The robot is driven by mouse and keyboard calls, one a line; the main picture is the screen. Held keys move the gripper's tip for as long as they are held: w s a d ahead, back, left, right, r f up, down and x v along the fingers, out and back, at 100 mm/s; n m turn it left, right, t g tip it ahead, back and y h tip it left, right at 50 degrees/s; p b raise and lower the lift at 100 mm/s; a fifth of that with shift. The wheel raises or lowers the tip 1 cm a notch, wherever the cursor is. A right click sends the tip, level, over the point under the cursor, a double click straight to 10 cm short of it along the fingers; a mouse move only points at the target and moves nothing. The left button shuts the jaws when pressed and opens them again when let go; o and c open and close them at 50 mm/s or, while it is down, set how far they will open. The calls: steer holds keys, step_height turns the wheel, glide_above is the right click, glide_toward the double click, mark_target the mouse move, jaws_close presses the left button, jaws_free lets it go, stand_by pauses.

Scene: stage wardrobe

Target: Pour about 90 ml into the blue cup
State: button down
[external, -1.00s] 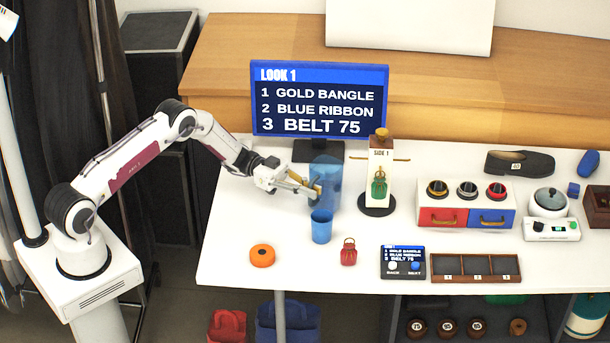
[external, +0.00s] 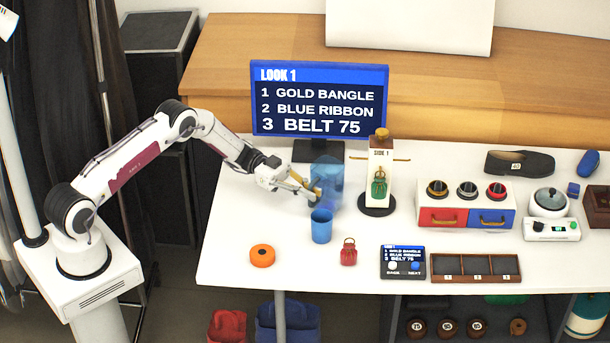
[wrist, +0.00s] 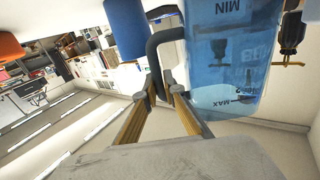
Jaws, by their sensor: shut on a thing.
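My gripper (external: 311,191) is shut on the dark handle (wrist: 157,60) of a translucent blue jug (external: 328,180). The jug fills the right of the wrist view (wrist: 230,50), with MIN and MAX marks on its wall. It looks close to upright, just behind the blue cup. I cannot tell its liquid level or its gap to the table. The blue cup (external: 321,229) stands upright on the white table in front of the jug. It also shows at the top of the wrist view (wrist: 126,28). Its inside is too small to read. No stream is visible.
An orange roll (external: 262,256) and a small red bag-like item (external: 348,254) lie near the cup. A screen (external: 319,98) stands behind the jug.

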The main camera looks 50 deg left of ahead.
steer(key=shift+s+d+m+y, duration=0.2)
steer(key=shift+m+y, duration=0.1)
steer(key=shift+m, duration=0.2)
steer(key=shift+s+d+r+m+t+y, duration=0.15)
steer(key=shift+m+t+y, duration=0.2)
steer(key=shift+m+y, duration=0.65)
steer(key=shift+s+d+r+m+t+y, duration=0.1)
steer(key=shift+s+d+m+t+y, duration=0.15)
steer(key=shift+m+y, duration=0.7)
steer(key=shift+s+d+r+m+t+y, duration=0.1)
steer(key=shift+m+t+y, duration=0.35)
steer(key=shift+m, duration=1)
steer(key=shift+a+f, duration=0.15)
steer(key=shift+f, duration=0.1)
